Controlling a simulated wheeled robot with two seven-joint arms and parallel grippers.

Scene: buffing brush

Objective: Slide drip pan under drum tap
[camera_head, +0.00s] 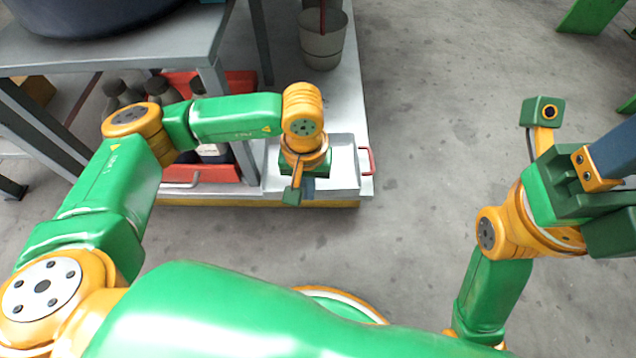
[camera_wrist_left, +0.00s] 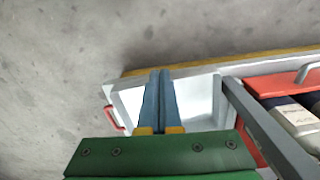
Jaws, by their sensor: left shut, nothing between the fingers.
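The white drip pan (camera_head: 344,176) with a red handle lies on the low pale platform, right of a grey table leg. It also shows in the left wrist view (camera_wrist_left: 200,93). My left gripper (camera_head: 308,188) points down over the pan, shut and empty. In the left wrist view its blue fingers (camera_wrist_left: 158,75) are together above the pan; whether they touch it I cannot tell. The dark drum (camera_head: 85,22) rests on the grey table, cut off by the top edge. No tap is visible. My right gripper (camera_head: 615,158) is at the right edge, its fingertips cut off.
A red tray (camera_head: 202,173) with several bottles stands under the table (camera_head: 150,55), left of the pan. A grey bucket (camera_head: 323,45) stands farther back on the platform (camera_head: 345,105). Clear concrete floor (camera_head: 430,120) lies to the right.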

